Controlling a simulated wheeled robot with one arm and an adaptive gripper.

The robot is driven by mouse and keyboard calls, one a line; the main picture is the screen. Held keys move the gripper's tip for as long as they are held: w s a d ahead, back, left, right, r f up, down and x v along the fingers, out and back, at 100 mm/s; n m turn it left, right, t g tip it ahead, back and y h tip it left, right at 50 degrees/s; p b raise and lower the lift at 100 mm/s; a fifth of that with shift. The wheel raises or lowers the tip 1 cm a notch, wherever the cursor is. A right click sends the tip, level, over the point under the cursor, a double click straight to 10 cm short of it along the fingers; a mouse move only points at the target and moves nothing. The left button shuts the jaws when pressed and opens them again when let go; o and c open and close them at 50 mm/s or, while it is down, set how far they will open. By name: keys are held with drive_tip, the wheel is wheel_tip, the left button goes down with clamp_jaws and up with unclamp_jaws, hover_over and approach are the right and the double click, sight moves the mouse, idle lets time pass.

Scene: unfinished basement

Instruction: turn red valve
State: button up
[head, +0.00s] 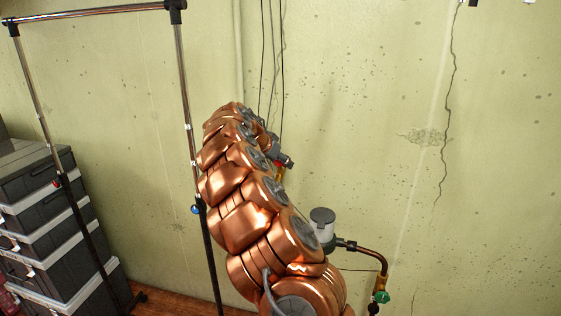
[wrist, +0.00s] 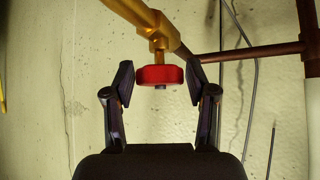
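The red valve (wrist: 158,75) is a small round red knob under a brass-coloured pipe fitting (wrist: 152,22) in the wrist view. My gripper (wrist: 160,69) is open, with one finger on each side of the red valve. A gap shows between the left finger and the knob. The right finger is nearer the knob, and I cannot tell whether it touches. In the head view my copper arm hides most of this spot. Only a small red patch of the valve (head: 278,163) shows beside the dark gripper end.
A green valve (head: 381,297) sits on a copper pipe (head: 372,255) at the lower right, near a grey-topped cylinder (head: 322,220). A metal rack (head: 190,120) and stacked dark bins (head: 50,230) stand at left. A cracked wall (head: 490,160) stands behind. Cables hang near the arm.

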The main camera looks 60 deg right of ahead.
drive_tip(key=c, duration=0.8)
drive_tip(key=shift+c, duration=0.2)
drive_tip(key=shift+f+n+b, duration=0.25)
drive_tip(key=shift+n+b, duration=0.05)
drive_tip(key=shift+b, duration=0.3)
drive_tip(key=n+t+b, duration=0.2)
drive_tip(key=b, duration=0.1)
drive_tip(key=shift+a+f, duration=0.1)
drive_tip(key=shift+r+n+t+y+b, duration=0.15)
drive_tip(key=shift+n+t+y+b, duration=0.15)
drive_tip(key=shift+n+t+b, duration=0.65)
drive_tip(key=shift+r+n+t+y+b, duration=0.1)
drive_tip(key=shift+n+t+y+b, duration=0.2)
drive_tip(key=shift+n+t, duration=0.75)
drive_tip(key=shift+r+n, duration=0.1)
drive_tip(key=shift+n, duration=0.6)
drive_tip(key=o, duration=1.2)
drive_tip(key=shift+c, duration=0.2)
